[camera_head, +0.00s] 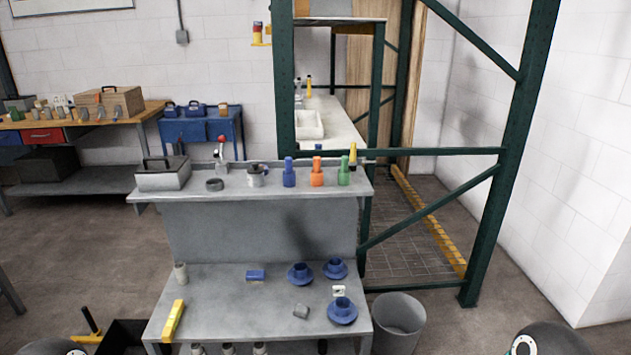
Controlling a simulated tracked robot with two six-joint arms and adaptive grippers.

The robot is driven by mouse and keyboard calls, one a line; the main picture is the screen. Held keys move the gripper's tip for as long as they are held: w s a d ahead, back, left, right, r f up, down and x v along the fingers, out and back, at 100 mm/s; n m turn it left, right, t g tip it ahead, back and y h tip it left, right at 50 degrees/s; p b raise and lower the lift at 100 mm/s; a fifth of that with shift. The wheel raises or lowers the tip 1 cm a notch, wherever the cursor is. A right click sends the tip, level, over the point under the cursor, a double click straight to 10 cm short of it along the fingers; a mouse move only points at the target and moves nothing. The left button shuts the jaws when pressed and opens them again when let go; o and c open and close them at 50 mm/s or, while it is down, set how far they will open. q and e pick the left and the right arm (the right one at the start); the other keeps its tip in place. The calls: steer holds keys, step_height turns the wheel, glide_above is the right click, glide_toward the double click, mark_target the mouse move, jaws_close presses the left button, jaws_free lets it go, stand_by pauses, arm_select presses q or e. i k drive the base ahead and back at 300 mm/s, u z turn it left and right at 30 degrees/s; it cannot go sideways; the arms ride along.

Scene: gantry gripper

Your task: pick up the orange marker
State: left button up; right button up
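The orange marker (317,172) stands upright on the raised grey shelf of the workbench, with a wide base and a narrower top. A blue marker (289,173) stands to its left and a green marker (343,171) to its right, with small gaps between them. Neither of my grippers is in view. Only dark rounded parts, which look like my arms, show at the bottom left and bottom right edges, well away from the marker.
The raised shelf (235,191) also holds a grey toolbox (164,175) and a dark ring (215,184). The lower worktop (235,301) holds blue cups on saucers and a yellow bar (174,320). A green rack frame (510,150) and a bin (398,325) stand to the right.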

mark_target(317, 159)
steer(key=u, duration=0.9)
steer(key=k, duration=0.1)
steer(key=z, duration=0.2)
steer(key=i, duration=1)
steer(key=z, duration=0.05)
